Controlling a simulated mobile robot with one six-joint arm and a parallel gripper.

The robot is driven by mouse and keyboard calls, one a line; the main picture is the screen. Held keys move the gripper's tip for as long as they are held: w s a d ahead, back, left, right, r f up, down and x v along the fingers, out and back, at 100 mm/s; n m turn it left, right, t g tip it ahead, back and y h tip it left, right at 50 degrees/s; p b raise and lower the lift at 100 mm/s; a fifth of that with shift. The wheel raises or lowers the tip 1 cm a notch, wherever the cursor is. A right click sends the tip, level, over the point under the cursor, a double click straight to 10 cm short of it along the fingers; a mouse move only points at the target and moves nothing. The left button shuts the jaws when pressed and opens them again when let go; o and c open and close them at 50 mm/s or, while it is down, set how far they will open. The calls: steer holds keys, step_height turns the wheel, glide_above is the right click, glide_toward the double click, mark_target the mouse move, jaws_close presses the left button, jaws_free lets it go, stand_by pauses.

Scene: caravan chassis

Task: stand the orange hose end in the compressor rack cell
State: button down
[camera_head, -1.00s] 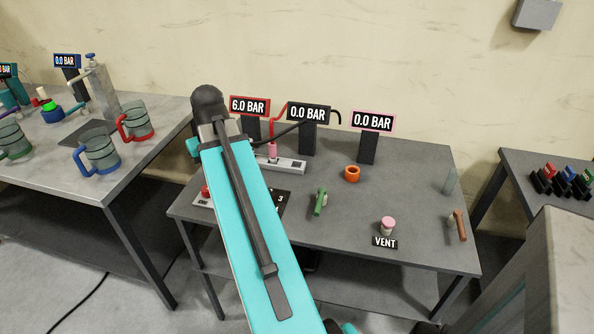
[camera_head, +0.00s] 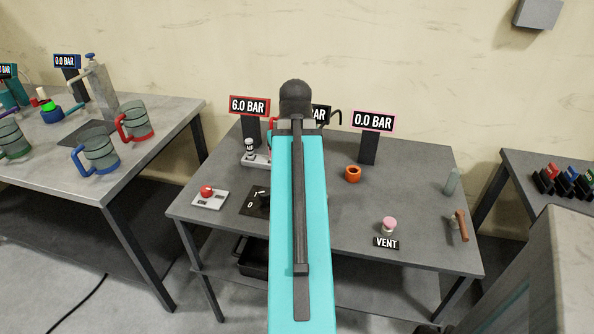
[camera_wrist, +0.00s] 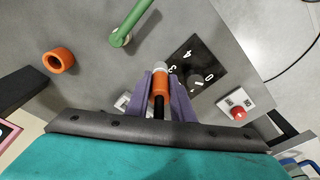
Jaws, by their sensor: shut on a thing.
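My gripper (camera_wrist: 160,80), with two purple fingers, is shut on the orange hose end (camera_wrist: 160,88) in the wrist view. The hose end has a pale tip pointing away from the wrist and a black part between the fingers. A short orange ring-shaped holder with a dark opening (camera_head: 353,174) stands on the grey table; it also shows in the wrist view (camera_wrist: 59,61), left of my gripper and apart from it. My arm hides the gripper and hose end in the head view. I cannot tell which thing is the compressor rack cell.
A green handle (camera_wrist: 128,24) lies beyond my gripper in the wrist view. A dial plate (camera_wrist: 194,72) and a red button box (camera_head: 209,197) are nearby. A pink vent knob (camera_head: 389,224), brown handle (camera_head: 461,226) and gauges (camera_head: 373,121) stand on the table. Its middle right is fairly clear.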

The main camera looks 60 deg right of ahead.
steer(key=shift+s+d, duration=0.4)
steer(key=shift+s, duration=0.35)
steer(key=shift+w+d+r+p, duration=0.2)
steer(key=shift+d+p, duration=0.05)
steer(key=shift+p, duration=0.95)
steer(key=shift+w+d+p, duration=0.15)
steer(key=shift+d+p, duration=0.1)
steer(key=shift+p, duration=0.85)
steer(key=p, duration=0.3)
steer(key=d+p, duration=0.1)
steer(key=p, duration=0.2)
steer(key=shift+w+d+f+p, duration=0.1)
steer(key=shift+w+f+p, duration=0.05)
steer(key=shift+w+p, duration=0.25)
steer(key=w+d+f+p, duration=0.1)
steer(key=w+d+p, duration=0.2)
steer(key=w+d, duration=0.4)
steer(key=d, duration=0.4)
steer(key=shift+d+f, duration=0.15)
steer(key=shift+f, duration=0.15)
steer(key=shift+f, duration=0.1)
steer(key=shift+f+p, duration=0.95)
steer(key=shift+f, duration=0.7)
